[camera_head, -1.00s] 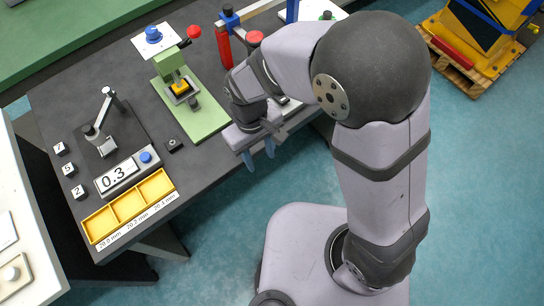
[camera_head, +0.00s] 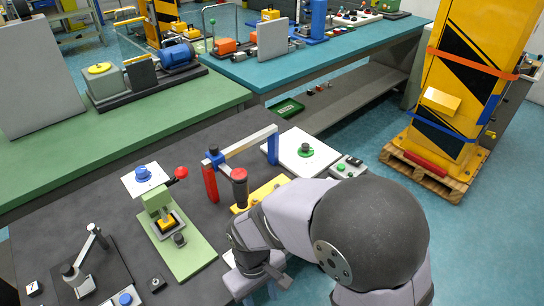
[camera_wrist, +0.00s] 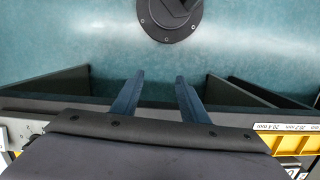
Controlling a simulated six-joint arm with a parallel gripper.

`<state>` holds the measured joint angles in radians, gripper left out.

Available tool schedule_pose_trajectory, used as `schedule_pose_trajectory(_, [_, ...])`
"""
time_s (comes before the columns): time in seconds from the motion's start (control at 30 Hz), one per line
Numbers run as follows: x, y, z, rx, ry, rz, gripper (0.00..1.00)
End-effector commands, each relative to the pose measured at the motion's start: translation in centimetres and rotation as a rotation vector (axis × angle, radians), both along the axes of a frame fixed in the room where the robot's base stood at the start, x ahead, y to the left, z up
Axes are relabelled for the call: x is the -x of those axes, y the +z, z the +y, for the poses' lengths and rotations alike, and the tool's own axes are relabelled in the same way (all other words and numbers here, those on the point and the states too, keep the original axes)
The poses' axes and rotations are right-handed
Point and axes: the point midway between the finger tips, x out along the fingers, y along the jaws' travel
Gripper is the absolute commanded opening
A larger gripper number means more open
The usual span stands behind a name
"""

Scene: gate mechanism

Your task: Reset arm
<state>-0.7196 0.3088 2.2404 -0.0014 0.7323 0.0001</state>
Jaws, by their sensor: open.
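My arm is folded at the lower right of the head view. My gripper (camera_head: 260,295) hangs by the front edge of the dark table (camera_head: 110,215), right of the green press. The wrist view shows its two blue fingers (camera_wrist: 155,90) apart, with nothing between them and floor beyond. The gate mechanism stands behind my arm: a red post (camera_head: 210,184) and a blue post (camera_head: 273,148) with a pale bar (camera_head: 250,141) across them. A dark handle (camera_head: 239,188) stands at a yellow base (camera_head: 268,188), partly hidden by my arm.
A green press (camera_head: 185,240) with a red knob and a blue button on a white plate (camera_head: 144,176) stand on the table. A white panel with a green button (camera_head: 305,150) lies at the table's right. A strapped yellow cabinet (camera_head: 470,80) stands on a pallet.

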Motion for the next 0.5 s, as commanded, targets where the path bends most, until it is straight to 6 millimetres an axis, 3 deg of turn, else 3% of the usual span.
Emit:
schedule_pose_trajectory(0.27, [3.5,-0.5,-3.6,0.044,-0.014,0.052,0.4])
schedule_pose_trajectory(0.5, [3.2,1.8,-9.0,0.015,-0.224,0.021,0.4])
